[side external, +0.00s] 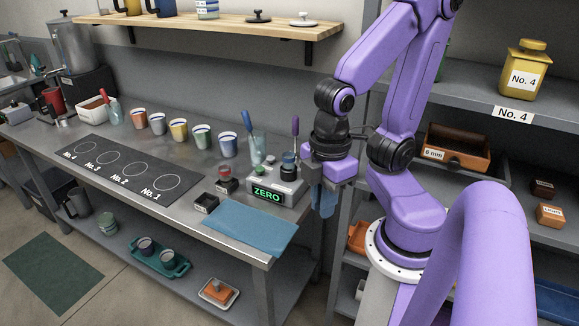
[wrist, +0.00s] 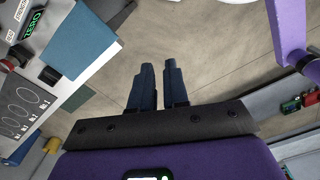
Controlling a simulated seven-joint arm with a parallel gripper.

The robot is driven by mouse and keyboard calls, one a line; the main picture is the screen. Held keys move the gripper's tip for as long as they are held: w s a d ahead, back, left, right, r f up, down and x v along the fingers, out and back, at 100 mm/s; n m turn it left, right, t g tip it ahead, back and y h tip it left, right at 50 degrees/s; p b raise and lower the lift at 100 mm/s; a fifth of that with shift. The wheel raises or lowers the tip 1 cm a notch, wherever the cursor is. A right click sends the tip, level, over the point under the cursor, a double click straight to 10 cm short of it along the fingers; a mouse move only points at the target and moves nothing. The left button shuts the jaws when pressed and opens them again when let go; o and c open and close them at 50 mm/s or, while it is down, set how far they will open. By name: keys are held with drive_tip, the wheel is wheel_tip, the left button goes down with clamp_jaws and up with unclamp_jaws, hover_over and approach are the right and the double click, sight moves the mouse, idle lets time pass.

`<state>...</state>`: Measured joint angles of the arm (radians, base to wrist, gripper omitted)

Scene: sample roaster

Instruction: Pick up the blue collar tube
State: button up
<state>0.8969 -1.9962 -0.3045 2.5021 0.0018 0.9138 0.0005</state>
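My gripper (side external: 324,200) hangs off the right end of the steel bench, fingers pointing down. In the wrist view its two dark blue fingers (wrist: 157,85) stand apart with only floor between them, so it is open and empty. I cannot tell for sure which of these is the blue collar tube. Neither shows clearly in the wrist view.
A blue cloth (side external: 250,228) lies at the bench's right front; it also shows in the wrist view (wrist: 75,42). Several coloured cups (side external: 178,131) line the back, behind a black numbered mat (side external: 118,169). A red-topped item (side external: 226,180) sits left of the scale. Grey shelves (side external: 478,105) stand at right.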

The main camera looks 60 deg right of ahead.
drive_tip(key=o, duration=0.9)
drive_tip(key=shift+c, duration=0.2)
